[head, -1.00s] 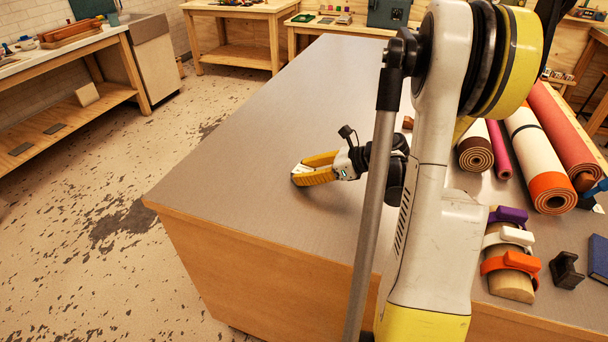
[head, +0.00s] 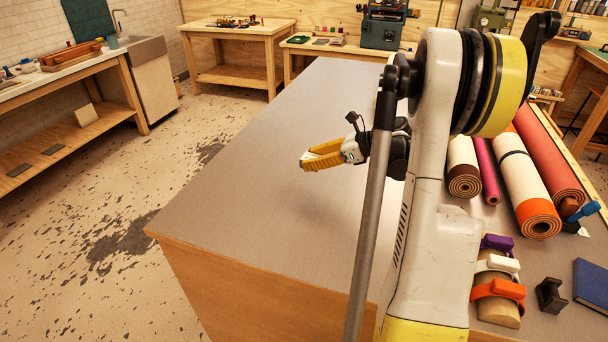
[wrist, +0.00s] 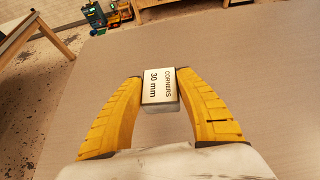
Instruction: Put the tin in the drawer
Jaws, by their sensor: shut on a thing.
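My gripper (head: 308,163) has yellow fingers and is above the grey tabletop (head: 250,185), pointing left in the head view. In the wrist view my gripper (wrist: 160,92) is shut on a small pale tin (wrist: 158,88), one fingertip on each side. The tin's label reads "CORNERS 30 mm". The tin is held clear of the tabletop. In the head view the tin is too small to make out well at the fingertips. No drawer can be made out in either view.
Rolled mats (head: 515,180) lie at the right of the table, with a wooden piece bearing coloured straps (head: 498,288), a black holder (head: 550,295) and a blue book (head: 592,285) nearer. The table's left half is bare. Workbenches (head: 238,35) stand at the back.

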